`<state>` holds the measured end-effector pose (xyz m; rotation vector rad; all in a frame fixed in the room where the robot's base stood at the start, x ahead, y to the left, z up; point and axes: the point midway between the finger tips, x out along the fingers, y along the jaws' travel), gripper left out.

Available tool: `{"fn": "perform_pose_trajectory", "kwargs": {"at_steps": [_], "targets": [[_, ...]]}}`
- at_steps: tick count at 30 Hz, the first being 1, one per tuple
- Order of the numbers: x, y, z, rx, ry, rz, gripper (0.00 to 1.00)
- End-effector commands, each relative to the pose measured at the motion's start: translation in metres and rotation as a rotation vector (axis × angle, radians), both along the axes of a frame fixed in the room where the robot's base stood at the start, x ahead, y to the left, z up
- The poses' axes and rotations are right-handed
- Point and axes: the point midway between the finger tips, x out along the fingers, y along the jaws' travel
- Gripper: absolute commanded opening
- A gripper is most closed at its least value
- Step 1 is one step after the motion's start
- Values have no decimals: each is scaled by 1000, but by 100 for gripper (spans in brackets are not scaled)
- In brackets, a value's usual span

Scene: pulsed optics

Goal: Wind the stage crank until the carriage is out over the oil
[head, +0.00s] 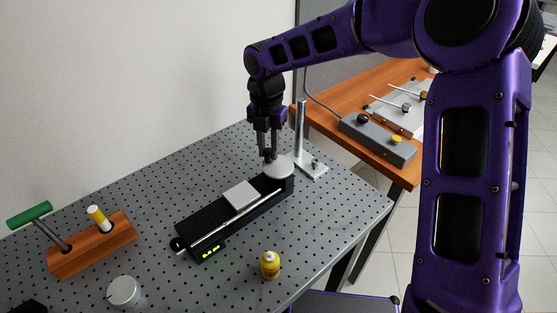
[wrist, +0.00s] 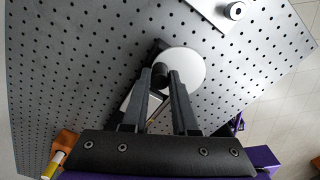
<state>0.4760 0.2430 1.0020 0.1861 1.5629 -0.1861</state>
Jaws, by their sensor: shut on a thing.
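The stage is a long black rail (head: 205,222) on the perforated table, with a pale square carriage (head: 241,195) near its middle. The crank is a pale round disc (head: 281,171) at the rail's far right end. In the wrist view the crank disc (wrist: 188,62) carries a dark knob (wrist: 160,73) near its edge. My gripper (head: 270,157) is over the crank, with its fingers on both sides of the knob and shut on it. The knob is mostly hidden by the fingers in the head view.
A post on a white base (head: 312,165) stands close behind the crank. A wooden block (head: 92,245) holds a green-handled tool and a yellow-and-white piece at left. A silver round knob (head: 123,291) lies at front left. A grey control box (head: 377,139) sits on the wooden bench.

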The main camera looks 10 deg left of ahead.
Motion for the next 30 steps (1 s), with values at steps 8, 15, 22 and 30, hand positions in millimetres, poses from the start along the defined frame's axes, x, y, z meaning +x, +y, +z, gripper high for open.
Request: {"fn": "perform_pose_trajectory", "kwargs": {"at_steps": [8, 15, 22, 30], "targets": [[-2, 0, -1, -2, 3, 26, 0], [-11, 1, -1, -2, 5, 338, 0], [-15, 2, -1, -2, 5, 490, 0], [-15, 1, -1, -2, 6, 514, 0]]}}
